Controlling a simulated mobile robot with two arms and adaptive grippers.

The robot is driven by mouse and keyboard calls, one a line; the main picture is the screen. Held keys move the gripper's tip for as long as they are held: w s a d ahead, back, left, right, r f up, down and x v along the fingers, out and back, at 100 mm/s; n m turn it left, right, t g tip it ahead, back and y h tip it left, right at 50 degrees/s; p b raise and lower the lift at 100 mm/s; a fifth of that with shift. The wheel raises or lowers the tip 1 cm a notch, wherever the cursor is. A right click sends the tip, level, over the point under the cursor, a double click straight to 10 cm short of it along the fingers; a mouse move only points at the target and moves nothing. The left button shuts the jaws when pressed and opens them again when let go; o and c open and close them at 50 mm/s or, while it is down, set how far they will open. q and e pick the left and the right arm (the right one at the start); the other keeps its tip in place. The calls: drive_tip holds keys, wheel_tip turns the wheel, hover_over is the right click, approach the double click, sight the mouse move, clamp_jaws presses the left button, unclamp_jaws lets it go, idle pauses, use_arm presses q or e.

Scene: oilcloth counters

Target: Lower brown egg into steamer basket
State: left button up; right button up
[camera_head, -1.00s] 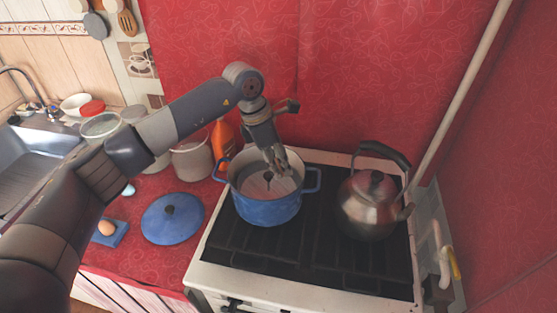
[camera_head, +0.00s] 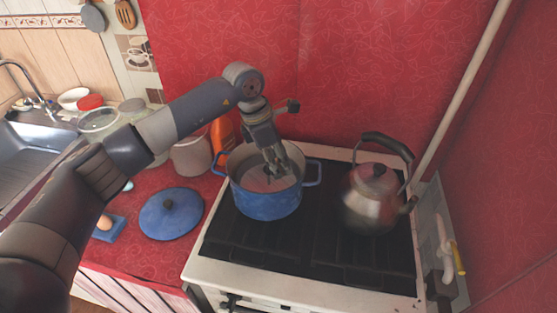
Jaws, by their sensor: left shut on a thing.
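My left gripper (camera_head: 276,171) reaches down into the blue pot (camera_head: 267,204) on the stove, its fingertips below the rim. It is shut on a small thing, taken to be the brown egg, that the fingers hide. The pale inside of the pot (camera_head: 254,181) shows around the fingers; I cannot make out the steamer basket clearly. Another brownish egg (camera_head: 104,222) sits on a small blue holder (camera_head: 110,235) on the counter at the left. My right gripper is not in view.
A metal kettle (camera_head: 368,200) stands on the stove right of the pot. The blue lid (camera_head: 171,214) lies on the red counter left of the stove. The front stove grate is clear.

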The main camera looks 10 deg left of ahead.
use_arm(q)
drive_tip(key=shift+f, duration=0.15)
drive_tip(key=o, duration=0.7)
drive_tip(key=shift+o, duration=0.2)
